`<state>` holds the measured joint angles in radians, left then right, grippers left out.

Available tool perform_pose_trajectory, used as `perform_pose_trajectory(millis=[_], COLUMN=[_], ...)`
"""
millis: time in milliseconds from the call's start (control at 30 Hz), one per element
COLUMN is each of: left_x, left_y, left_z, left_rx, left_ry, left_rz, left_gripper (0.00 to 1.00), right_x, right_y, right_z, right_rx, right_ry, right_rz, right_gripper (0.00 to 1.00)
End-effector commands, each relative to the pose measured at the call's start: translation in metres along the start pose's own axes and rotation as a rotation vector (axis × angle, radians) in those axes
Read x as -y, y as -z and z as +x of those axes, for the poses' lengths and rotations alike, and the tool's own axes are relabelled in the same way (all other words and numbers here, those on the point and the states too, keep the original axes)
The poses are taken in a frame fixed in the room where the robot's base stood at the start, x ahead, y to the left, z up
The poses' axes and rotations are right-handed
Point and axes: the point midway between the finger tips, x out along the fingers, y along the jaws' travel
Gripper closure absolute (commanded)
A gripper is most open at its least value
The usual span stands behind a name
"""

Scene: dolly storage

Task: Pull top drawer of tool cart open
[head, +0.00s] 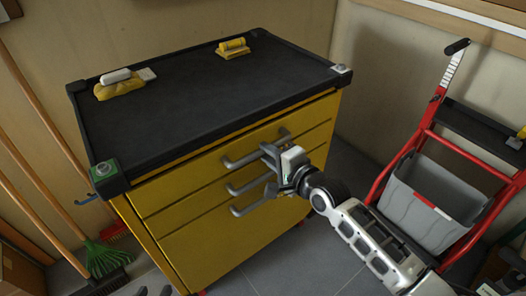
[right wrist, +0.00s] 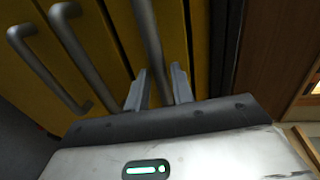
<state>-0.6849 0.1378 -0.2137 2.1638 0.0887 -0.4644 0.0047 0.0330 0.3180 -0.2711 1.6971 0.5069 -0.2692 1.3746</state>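The yellow tool cart (head: 215,220) has a black top, and its drawers look shut. The top drawer's grey bar handle (head: 238,161) runs along the upper front, and it also shows in the right wrist view (right wrist: 149,35). My right gripper (head: 270,168) is at this handle with its fingers apart. In the right wrist view its two fingers (right wrist: 159,88) stand on either side of the bar, with small gaps showing. Only dark tips of my left gripper (head: 153,291) show at the bottom edge, away from the cart handles; their opening is unclear.
Two lower handles (head: 250,183) sit below the top one. Yellow items (head: 120,86) lie on the cart top. A red hand truck (head: 425,140) with a grey bin (head: 430,205) stands at right. Brooms (head: 45,125) lean at left. Floor before the cart is partly clear.

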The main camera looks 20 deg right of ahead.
Motion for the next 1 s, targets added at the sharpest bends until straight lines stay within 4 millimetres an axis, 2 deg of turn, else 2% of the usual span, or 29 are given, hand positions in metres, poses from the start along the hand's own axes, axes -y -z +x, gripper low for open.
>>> perform_pose_trajectory(millis=[33,200,533,567,633,1000], left_x=[0.000,0.000,-0.001,-0.001,-0.001,0.000], left_y=[-0.001,-0.003,-0.005,-0.005,-0.005,-0.006], left_z=[0.001,0.001,0.000,0.000,0.000,0.002], left_rx=[-0.002,0.000,0.007,0.007,0.007,0.001], left_ry=[-0.001,-0.002,-0.002,-0.002,-0.002,-0.003], left_rz=[-0.002,-0.005,-0.009,-0.009,-0.009,-0.010], left_gripper=[0.64,0.64,0.64,0.64,0.64,0.64], right_x=[0.000,0.000,0.000,0.000,0.000,0.000], right_y=[0.000,0.000,0.000,0.000,0.000,0.005], right_z=[0.009,0.023,0.027,0.027,0.026,0.030], right_rx=[0.000,0.000,0.000,0.000,0.000,0.000], right_ry=[0.001,0.000,0.000,0.000,0.000,0.000], right_rz=[0.000,0.001,0.001,0.001,0.001,-0.001], right_gripper=[0.76,0.76,0.76,0.79,0.98,1.00])
